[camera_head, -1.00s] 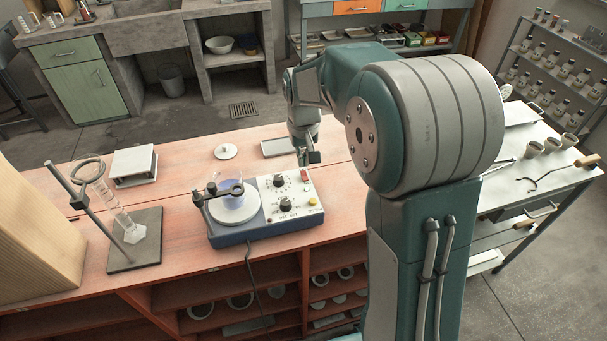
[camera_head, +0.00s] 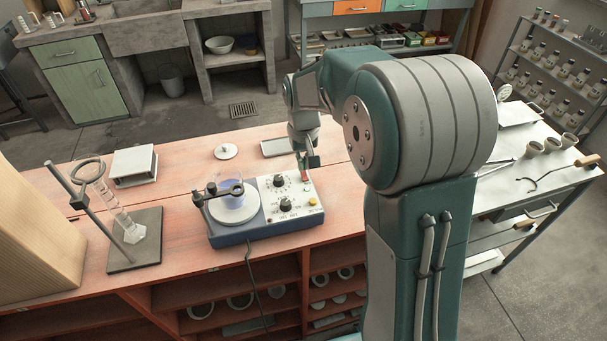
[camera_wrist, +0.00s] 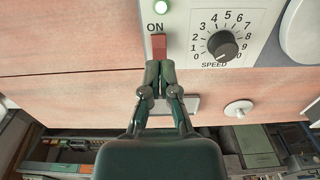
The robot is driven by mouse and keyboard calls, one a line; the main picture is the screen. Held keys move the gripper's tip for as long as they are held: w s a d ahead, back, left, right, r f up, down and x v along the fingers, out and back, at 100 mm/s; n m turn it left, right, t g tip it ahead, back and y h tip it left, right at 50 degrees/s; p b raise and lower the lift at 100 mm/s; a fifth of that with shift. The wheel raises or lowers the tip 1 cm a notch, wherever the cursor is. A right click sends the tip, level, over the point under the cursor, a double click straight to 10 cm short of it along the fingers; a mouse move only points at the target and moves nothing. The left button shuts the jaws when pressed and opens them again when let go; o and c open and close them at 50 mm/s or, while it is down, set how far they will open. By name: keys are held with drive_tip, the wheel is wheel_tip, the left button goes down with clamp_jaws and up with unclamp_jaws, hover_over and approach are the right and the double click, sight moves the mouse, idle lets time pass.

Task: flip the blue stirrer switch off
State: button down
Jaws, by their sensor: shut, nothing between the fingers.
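The blue stirrer (camera_head: 228,239) stands on the wooden bench, with a white front panel and a round plate. Its red switch (camera_wrist: 158,46) shows in the wrist view beneath the word ON, beside the speed dial (camera_wrist: 222,46). A green lamp (camera_wrist: 161,7) above the switch is lit. My gripper (camera_wrist: 159,66) is shut and empty, its fingertips right at the switch's near edge. I cannot tell whether they touch it. In the head view my gripper (camera_head: 307,168) is over the panel's far right corner and partly hides the switch.
A beaker of blue liquid (camera_head: 225,186) sits on the stirrer plate, with a clamp beside it. A stand with a glass cylinder (camera_head: 112,208) is to the left. A flat tray (camera_head: 277,147) and white lid (camera_head: 226,152) lie behind the stirrer.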

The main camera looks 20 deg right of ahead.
sight(303, 174)
drive_tip(key=shift+f, duration=0.95)
idle(0.5)
drive_tip(key=shift+r, duration=3.5)
